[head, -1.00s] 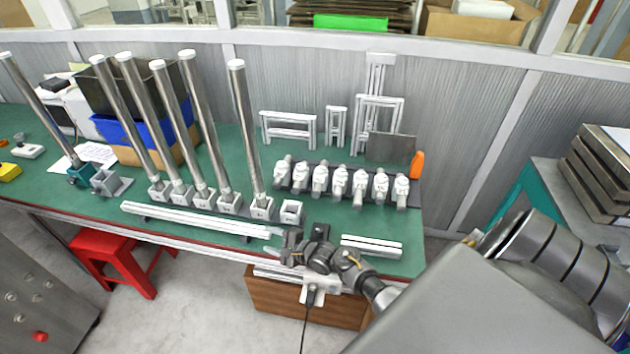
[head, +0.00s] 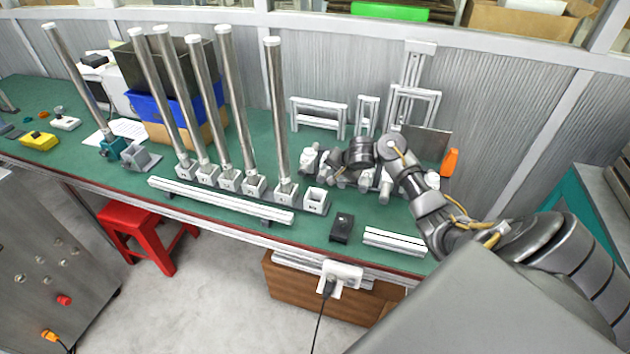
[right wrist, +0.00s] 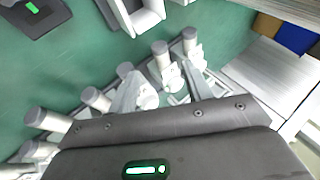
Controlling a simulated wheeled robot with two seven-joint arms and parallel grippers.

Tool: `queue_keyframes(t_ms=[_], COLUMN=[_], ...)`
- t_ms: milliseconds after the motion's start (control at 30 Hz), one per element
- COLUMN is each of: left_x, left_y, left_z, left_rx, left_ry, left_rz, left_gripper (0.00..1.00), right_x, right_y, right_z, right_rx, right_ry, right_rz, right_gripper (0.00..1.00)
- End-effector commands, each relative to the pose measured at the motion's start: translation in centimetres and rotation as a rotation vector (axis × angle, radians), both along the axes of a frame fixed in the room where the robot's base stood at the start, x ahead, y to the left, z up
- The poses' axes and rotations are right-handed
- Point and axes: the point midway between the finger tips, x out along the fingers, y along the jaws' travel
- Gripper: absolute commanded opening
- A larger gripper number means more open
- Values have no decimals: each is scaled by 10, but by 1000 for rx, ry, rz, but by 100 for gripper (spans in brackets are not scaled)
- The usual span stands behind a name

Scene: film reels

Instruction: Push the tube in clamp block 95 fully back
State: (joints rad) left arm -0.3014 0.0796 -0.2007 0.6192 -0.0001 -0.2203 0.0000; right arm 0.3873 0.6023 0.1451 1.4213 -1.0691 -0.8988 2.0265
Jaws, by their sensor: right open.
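A row of white clamp blocks (head: 309,160) holding short grey-capped tubes stands on the green bench, partly hidden behind my right arm. Their numbers are too small to read, so I cannot tell which is block 95. My right gripper (head: 327,158) is over the left part of this row. In the right wrist view, my right gripper (right wrist: 165,92) is open, its two fingers apart, with a white clamp block and its grey-capped tube (right wrist: 160,52) at and just beyond the gap. I cannot tell whether the fingers touch it. My left gripper is not in view.
Tall steel tubes (head: 279,120) stand in square sockets left of the row. An empty socket (head: 315,200), a small black box (head: 342,228) and aluminium rails (head: 393,241) lie in front. Metal frames (head: 319,115) and an orange object (head: 449,162) stand behind and to the right.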

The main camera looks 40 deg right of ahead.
Motion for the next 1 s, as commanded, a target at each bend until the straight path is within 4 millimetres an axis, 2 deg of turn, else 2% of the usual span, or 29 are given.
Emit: queue_keyframes(t_ms=[233,700,1000], left_x=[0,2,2], left_y=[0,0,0], left_z=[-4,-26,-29], left_rx=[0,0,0], left_ry=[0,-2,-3], left_rz=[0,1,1], left_gripper=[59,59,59], right_x=[3,52,64], right_y=[-4,-8,-8], right_z=[-5,-70,-85], right_rx=[-15,-13,-14], right_ry=[7,6,6], right_rz=[1,-2,0], right_gripper=[50,50,50])
